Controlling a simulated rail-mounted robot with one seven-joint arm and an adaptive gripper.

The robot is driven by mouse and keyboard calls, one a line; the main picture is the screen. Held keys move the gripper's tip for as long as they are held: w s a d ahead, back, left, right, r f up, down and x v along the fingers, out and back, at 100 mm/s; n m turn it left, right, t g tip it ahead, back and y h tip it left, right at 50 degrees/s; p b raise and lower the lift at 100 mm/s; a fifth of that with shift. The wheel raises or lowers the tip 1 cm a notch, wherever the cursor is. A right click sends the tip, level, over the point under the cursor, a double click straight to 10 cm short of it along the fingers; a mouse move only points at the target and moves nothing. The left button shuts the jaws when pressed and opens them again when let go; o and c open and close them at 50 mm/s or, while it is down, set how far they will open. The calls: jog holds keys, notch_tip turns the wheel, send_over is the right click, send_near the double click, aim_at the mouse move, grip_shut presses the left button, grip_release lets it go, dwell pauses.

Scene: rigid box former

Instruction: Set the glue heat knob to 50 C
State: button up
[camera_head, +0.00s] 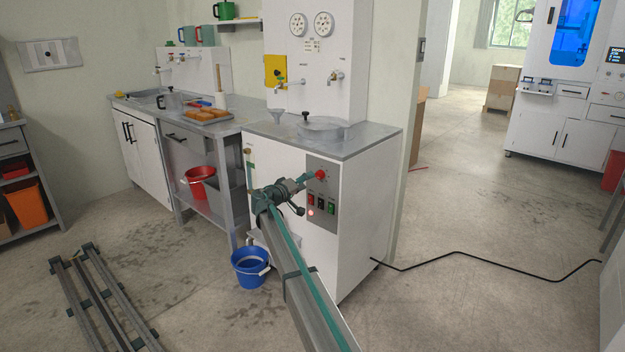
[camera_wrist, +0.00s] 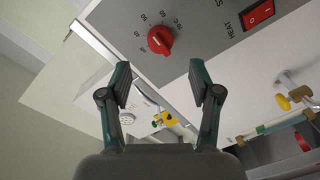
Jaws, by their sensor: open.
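The red knob (camera_head: 320,174) is at the top of the grey control panel (camera_head: 322,215) on the front of a white cabinet. In the head view my gripper (camera_head: 305,179) is just left of the knob, close to the panel.
A red rocker switch (camera_wrist: 257,14) marked HEAT is near the knob; several switches (camera_head: 320,202) sit under it in the head view. A blue bucket (camera_head: 250,268) stands on the floor beside the cabinet (camera_head: 362,215). A black cable (camera_head: 460,252) crosses the floor at right.

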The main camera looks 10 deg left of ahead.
jog(key=shift+v, duration=2.5)
